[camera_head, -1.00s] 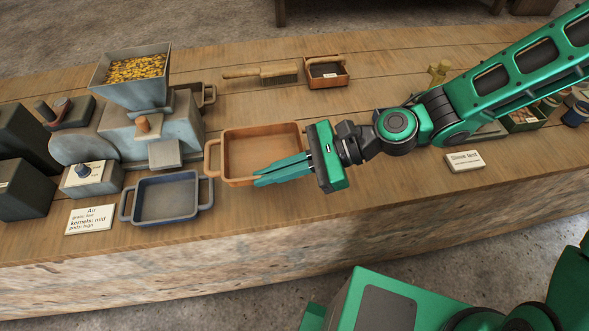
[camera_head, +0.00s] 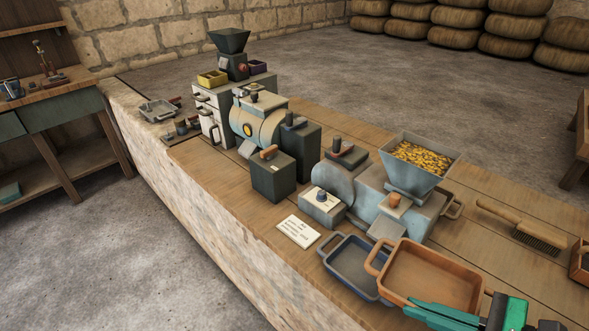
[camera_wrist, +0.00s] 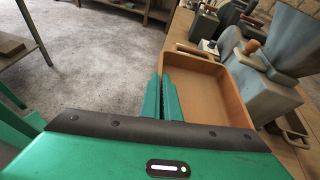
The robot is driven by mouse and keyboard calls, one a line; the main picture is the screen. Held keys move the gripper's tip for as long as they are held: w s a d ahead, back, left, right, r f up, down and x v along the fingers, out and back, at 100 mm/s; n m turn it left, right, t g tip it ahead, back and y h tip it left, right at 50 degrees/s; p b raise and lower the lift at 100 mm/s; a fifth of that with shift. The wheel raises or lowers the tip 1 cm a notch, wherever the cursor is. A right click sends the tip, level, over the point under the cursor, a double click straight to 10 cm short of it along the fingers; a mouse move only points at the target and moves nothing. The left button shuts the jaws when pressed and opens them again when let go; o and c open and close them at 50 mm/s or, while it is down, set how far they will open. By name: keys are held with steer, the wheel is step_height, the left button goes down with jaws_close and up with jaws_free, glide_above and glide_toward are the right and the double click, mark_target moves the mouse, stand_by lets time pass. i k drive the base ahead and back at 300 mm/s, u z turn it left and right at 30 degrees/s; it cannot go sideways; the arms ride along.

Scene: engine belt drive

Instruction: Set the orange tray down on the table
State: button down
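The orange tray (camera_head: 432,272) is at the lower right of the head view, and it also shows in the wrist view (camera_wrist: 212,92). It is shallow, looks empty, and has a loop handle at its left end. My gripper (camera_wrist: 161,98) has its green fingers close together over the tray's near wall, one on each side. In the head view the fingers (camera_head: 440,314) lie at the tray's near edge. The tray overlaps part of the blue tray (camera_head: 352,266) and seems held above the wooden table (camera_head: 500,265). The gap beneath it is hidden.
A grey machine with a filled hopper (camera_head: 415,165) stands behind the trays. A label card (camera_head: 298,231) lies left of the blue tray. A brush (camera_head: 522,226) lies to the right. More machines (camera_head: 258,125) stand farther left. Bare wood lies between tray and brush.

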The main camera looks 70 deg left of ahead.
mark_target(223, 173)
steer(key=u, duration=1.65)
steer(key=i, duration=0.2)
steer(key=u, duration=1.9)
steer(key=i, duration=0.95)
steer(key=z, duration=2)
